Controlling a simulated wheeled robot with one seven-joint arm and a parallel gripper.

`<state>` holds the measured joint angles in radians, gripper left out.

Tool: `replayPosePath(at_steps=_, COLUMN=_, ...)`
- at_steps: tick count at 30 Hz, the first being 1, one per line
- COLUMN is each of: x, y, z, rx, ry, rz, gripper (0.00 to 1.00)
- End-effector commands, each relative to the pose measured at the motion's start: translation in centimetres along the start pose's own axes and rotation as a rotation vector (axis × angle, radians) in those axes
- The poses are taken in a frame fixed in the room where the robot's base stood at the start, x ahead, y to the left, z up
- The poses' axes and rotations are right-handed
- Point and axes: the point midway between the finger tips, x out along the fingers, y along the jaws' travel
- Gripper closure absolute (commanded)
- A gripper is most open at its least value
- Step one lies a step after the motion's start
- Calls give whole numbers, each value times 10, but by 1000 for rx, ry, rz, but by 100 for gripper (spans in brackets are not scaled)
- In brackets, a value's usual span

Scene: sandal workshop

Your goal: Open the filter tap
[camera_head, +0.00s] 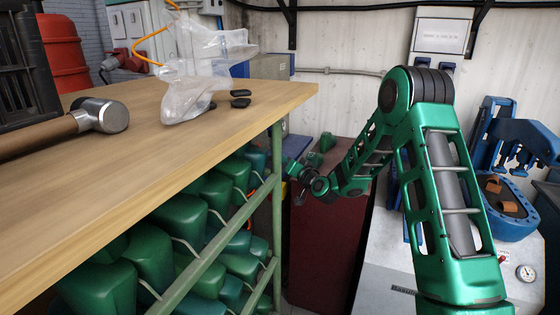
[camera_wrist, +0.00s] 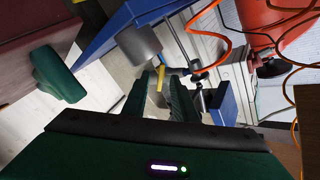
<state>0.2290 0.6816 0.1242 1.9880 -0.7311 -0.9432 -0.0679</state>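My gripper (camera_head: 300,182) is at the end of my green arm, beyond the far end of the workbench, small and partly lost against the clutter in the head view. In the wrist view its two green fingers (camera_wrist: 160,100) stand apart. A thin yellow piece (camera_wrist: 159,86), which looks like a tap handle, shows between them. I cannot tell whether either finger touches it. Next to it are a grey cylinder (camera_wrist: 139,44) and dark fittings (camera_wrist: 195,74). The tap's body is not clear in either view.
The wooden workbench (camera_head: 200,130) carries a hammer (camera_head: 98,115) and a clear plastic bag (camera_head: 200,75). Green lasts (camera_head: 180,218) fill the rack below. A dark red cabinet (camera_head: 325,230) stands beyond. An orange hose (camera_wrist: 212,36) and a red tank (camera_wrist: 262,16) lie near my gripper.

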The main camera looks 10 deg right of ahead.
Motion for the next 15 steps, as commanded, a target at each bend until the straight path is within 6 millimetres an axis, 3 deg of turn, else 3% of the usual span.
replayPosePath(at_steps=13, x=12, y=0, z=0, rx=1, ry=0, rz=1, gripper=74)
replayPosePath(at_steps=14, x=12, y=0, z=0, rx=1, ry=0, rz=1, gripper=77)
replayPosePath(at_steps=15, x=12, y=0, z=0, rx=1, ry=0, rz=1, gripper=86)
